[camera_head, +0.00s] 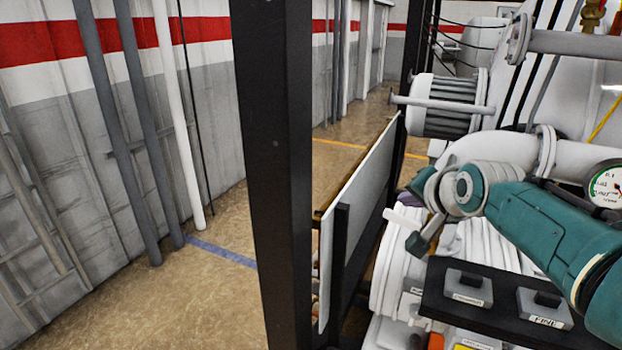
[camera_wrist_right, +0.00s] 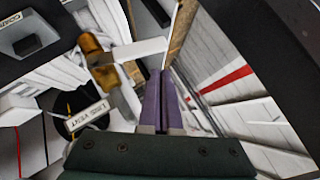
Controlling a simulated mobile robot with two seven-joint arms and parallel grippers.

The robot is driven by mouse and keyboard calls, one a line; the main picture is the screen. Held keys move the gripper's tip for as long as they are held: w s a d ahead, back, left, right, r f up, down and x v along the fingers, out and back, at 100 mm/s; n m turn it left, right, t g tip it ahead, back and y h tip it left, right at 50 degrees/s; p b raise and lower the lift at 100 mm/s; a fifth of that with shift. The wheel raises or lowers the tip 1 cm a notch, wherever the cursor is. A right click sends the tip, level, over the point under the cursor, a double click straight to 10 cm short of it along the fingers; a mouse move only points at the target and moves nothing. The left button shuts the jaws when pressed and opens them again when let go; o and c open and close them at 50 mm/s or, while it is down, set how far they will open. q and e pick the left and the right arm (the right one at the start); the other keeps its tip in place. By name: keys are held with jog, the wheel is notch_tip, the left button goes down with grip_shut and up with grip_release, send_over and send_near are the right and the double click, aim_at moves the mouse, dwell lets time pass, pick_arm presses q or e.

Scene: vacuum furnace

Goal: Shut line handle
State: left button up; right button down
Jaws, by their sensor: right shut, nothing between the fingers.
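A white lever handle (camera_wrist_right: 140,49) sticks out from a small brass valve body (camera_wrist_right: 97,50) in the right wrist view. A label reading LINE VENT (camera_wrist_right: 87,116) sits beside the valve. My right gripper (camera_wrist_right: 167,76) has its purple fingers shut together and empty. The fingertips appear close to the free end of the white handle; I cannot tell if they touch it. In the head view, my right gripper (camera_head: 411,196) is mostly hidden behind its own wrist, near a short white bar (camera_head: 404,217) that looks like the handle. My left gripper is not in view.
A black upright post (camera_head: 275,160) stands in front, with a white panel (camera_head: 358,215) just behind it. A black shelf (camera_head: 480,312) with labelled switch boxes lies below my right arm. White furnace piping (camera_head: 500,150) and a pressure gauge (camera_head: 605,186) are close by. Floor at left is clear.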

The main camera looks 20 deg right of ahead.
jog(key=s+a+r+p, duration=0.3)
jog(key=s+r, duration=0.3)
jog(key=r, duration=0.4)
jog(key=shift+s+a+r, duration=0.3)
jog(key=shift+s+r, duration=0.05)
jog(key=shift+s, duration=0.05)
dwell(0.5)
